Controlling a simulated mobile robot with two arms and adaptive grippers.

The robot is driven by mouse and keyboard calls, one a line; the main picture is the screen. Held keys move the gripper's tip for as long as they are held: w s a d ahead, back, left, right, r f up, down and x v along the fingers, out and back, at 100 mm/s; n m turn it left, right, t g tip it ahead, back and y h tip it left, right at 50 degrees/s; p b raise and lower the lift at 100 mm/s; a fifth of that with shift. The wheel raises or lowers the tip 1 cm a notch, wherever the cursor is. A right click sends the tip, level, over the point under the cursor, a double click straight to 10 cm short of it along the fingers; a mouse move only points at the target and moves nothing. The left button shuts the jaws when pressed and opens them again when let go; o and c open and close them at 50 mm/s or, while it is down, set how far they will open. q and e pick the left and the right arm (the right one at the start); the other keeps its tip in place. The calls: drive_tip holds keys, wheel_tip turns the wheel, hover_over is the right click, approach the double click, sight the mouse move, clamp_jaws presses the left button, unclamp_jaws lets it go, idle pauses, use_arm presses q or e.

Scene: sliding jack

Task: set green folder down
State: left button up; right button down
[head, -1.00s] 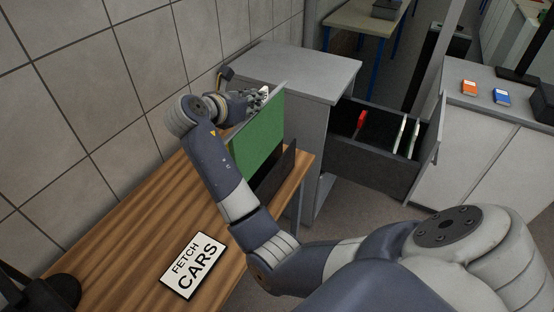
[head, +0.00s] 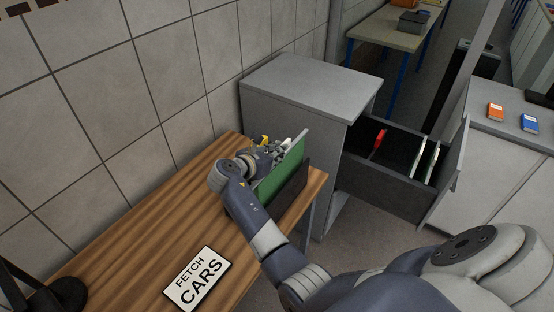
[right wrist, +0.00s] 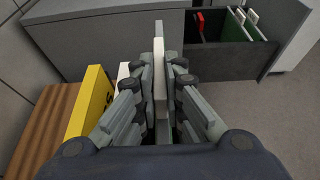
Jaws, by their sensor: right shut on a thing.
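The green folder (head: 278,174) is upright over the far right end of the wooden table (head: 150,225). Its lower part is hidden behind the dark panel of a holder (head: 288,190), so I cannot tell whether it touches the bottom. My right gripper (head: 284,147) is shut on its upper edge. In the right wrist view, the fingers (right wrist: 162,88) close on the folder's pale edge (right wrist: 159,60). My left gripper is not in view.
A yellow item (right wrist: 90,102) stands beside the gripper, left of the folder. A grey cabinet (head: 310,85) is close behind. An open drawer (head: 395,190) holds a red item (head: 380,138) and pale-edged folders.

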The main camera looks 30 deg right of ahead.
sight(281, 174)
drive_tip(key=f, duration=0.3)
drive_tip(key=shift+a, duration=0.2)
drive_tip(key=shift+d+f, duration=0.1)
drive_tip(key=shift+f, duration=0.3)
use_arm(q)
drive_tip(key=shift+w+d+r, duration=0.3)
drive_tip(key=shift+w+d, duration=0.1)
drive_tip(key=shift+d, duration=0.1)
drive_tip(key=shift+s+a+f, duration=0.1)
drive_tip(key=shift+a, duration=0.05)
use_arm(e)
drive_tip(key=c, duration=1.7)
unclamp_jaws()
drive_tip(key=shift+f, duration=0.15)
